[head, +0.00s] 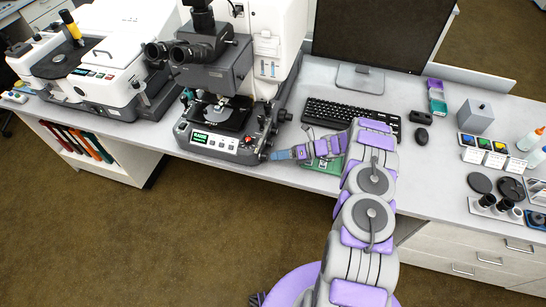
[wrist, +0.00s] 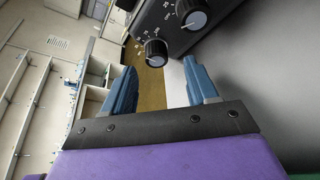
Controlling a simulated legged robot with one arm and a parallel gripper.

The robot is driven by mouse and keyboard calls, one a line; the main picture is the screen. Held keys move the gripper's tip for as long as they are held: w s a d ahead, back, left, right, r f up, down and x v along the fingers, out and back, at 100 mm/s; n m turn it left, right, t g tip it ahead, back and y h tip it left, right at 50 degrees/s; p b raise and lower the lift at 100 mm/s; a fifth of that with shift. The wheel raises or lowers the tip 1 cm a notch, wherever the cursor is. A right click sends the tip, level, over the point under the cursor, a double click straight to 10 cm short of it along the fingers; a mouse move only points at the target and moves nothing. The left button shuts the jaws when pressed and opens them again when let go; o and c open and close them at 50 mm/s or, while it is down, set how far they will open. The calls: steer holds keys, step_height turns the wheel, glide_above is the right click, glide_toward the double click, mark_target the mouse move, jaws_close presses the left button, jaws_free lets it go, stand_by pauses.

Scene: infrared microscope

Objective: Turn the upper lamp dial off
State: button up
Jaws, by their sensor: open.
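The microscope (head: 215,75) stands on the bench with a dark base. In the wrist view, two dark dials with grey-blue faces and white scale marks sit on its dark panel: one dial (wrist: 155,51) and another dial (wrist: 193,17) to its upper right. I cannot tell which one is the upper lamp dial, nor read their settings. My gripper (wrist: 158,78) is open and empty, with blue fingers apart. The first dial lies ahead of the gap between the fingertips, apart from them. In the head view my gripper (head: 272,155) is beside the right front corner of the base.
A keyboard (head: 350,115) and monitor (head: 380,35) stand right of the microscope. A green board (head: 322,163) lies under my wrist. Another white instrument (head: 100,60) is at left. Lenses, bottles and small boxes crowd the right of the bench (head: 440,185). The floor in front is clear.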

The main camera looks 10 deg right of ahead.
mark_target(267, 157)
steer(key=x, duration=0.4)
steer(key=shift+s+a+r, duration=0.15)
steer(key=shift+a, duration=0.05)
steer(key=shift+d, duration=0.65)
steer(key=shift+c, duration=0.8)
steer(key=shift+a, duration=0.45)
steer(key=c, duration=0.6)
steer(key=shift+d, duration=0.1)
steer(key=c, duration=0.3)
